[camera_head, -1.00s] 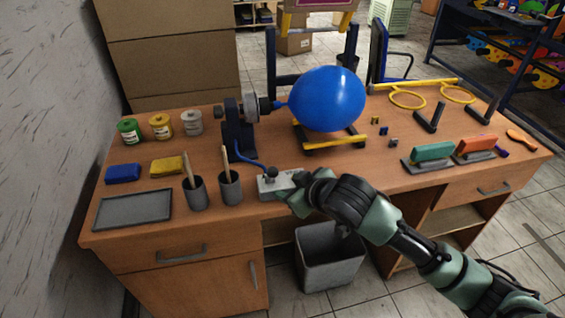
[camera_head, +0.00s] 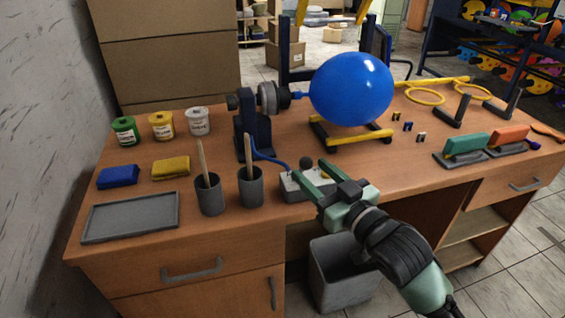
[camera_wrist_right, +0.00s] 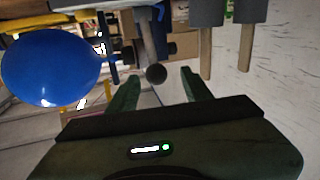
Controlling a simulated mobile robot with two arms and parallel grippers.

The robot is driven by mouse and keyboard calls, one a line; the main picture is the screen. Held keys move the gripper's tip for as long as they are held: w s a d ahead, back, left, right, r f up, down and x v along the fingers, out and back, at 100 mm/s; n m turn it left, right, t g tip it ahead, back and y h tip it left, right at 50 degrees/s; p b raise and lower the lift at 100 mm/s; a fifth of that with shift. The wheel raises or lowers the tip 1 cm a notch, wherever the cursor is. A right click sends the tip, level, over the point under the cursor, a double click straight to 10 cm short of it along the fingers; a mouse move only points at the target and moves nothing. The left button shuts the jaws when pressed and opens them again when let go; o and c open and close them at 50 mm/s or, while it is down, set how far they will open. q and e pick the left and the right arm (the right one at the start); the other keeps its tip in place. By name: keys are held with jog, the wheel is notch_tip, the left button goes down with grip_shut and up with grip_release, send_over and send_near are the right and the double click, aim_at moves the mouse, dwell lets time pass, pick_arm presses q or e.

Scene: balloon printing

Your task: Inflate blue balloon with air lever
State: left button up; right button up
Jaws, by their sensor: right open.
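The blue balloon (camera_head: 351,89) is round and full, attached to the nozzle of the dark pump stand (camera_head: 252,135) and lying above a yellow-and-black cradle (camera_head: 350,138). It also shows in the right wrist view (camera_wrist_right: 50,66). The grey air lever box (camera_head: 292,190) stands at the table's front edge, with a dark round lever knob (camera_head: 306,162) on top and a blue hose to the stand. My right gripper (camera_head: 311,178) is open at the box, its fingers just right of the knob. In the right wrist view the knob (camera_wrist_right: 156,74) is ahead between the fingertips, apart from them. My left gripper is out of view.
Two dark cups (camera_head: 251,187) with brushes stand left of the lever box. A grey tray (camera_head: 131,217), sponges and paint jars are further left. Stamps (camera_head: 466,145) and yellow rings (camera_head: 425,96) are at right. A grey bin (camera_head: 342,272) is below the table edge.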

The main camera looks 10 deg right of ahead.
jog(key=shift+w+d+r, duration=0.1)
jog(key=shift+w+r, duration=0.1)
jog(key=shift+w, duration=0.15)
jog(key=p+x, duration=0.1)
jog(key=x, duration=0.5)
jog(key=shift+w+f, duration=0.1)
jog(key=shift+w, duration=0.15)
grip_shut()
dwell(0.9)
